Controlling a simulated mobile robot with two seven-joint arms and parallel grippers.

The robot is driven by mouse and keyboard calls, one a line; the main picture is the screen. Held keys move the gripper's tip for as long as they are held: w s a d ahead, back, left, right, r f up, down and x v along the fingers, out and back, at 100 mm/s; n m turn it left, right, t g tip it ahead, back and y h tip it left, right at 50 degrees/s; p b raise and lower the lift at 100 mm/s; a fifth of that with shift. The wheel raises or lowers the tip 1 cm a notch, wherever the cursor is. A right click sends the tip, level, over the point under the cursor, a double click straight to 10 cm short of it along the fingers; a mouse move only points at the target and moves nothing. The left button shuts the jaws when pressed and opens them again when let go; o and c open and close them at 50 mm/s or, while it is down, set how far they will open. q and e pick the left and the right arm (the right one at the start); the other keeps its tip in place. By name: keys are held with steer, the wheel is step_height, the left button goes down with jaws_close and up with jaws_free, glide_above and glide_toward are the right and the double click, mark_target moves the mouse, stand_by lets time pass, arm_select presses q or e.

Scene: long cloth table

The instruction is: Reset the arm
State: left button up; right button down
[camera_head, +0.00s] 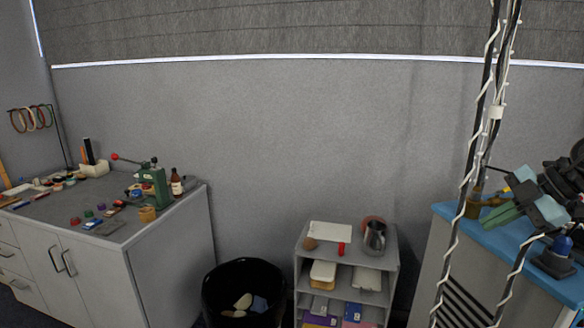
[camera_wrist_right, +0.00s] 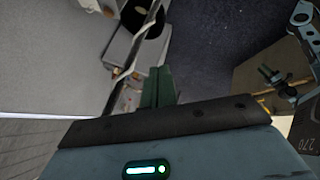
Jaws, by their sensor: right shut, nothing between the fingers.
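My right gripper (camera_head: 492,219) is at the right of the head view, in front of the blue-topped cabinet (camera_head: 446,211). Its green fingers point left and are shut with nothing between them. In the right wrist view the fingers (camera_wrist_right: 158,90) show close together above the dark edge of the gripper body. My left gripper is not in view.
A grey cabinet (camera_head: 170,262) with tools and small parts stands at the left. A black bin (camera_head: 212,290) and a small shelf unit (camera_head: 300,262) stand along the wall. Hanging cables (camera_head: 462,190) pass close left of my right gripper.

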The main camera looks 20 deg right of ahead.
steer(key=w+a+f+m+t+y, duration=0.1)
steer(key=a+f+m+t+y, duration=0.15)
steer(key=a+f, duration=0.95)
steer(key=w+a+f+m+t+y, duration=0.1)
steer(key=a+f+t+y, duration=0.2)
steer(key=a+f, duration=0.95)
steer(key=s+a+f+m+g+h, duration=0.1)
steer(key=s+a+f+m+h, duration=0.3)
steer(key=s+f, duration=0.7)
steer(key=s+a+f+m+g+h, duration=0.2)
steer(key=s+a+f+m+h, duration=0.2)
steer(key=s+f, duration=0.8)
steer(key=shift+s+a+f+m, duration=0.15)
steer(key=shift+a+f+m, duration=0.5)
steer(key=shift+m, duration=0.6)
steer(key=shift+a+r, duration=0.1)
steer(key=shift+r, duration=0.05)
steer(key=shift+s+h, duration=0.1)
steer(key=shift+h, duration=0.15)
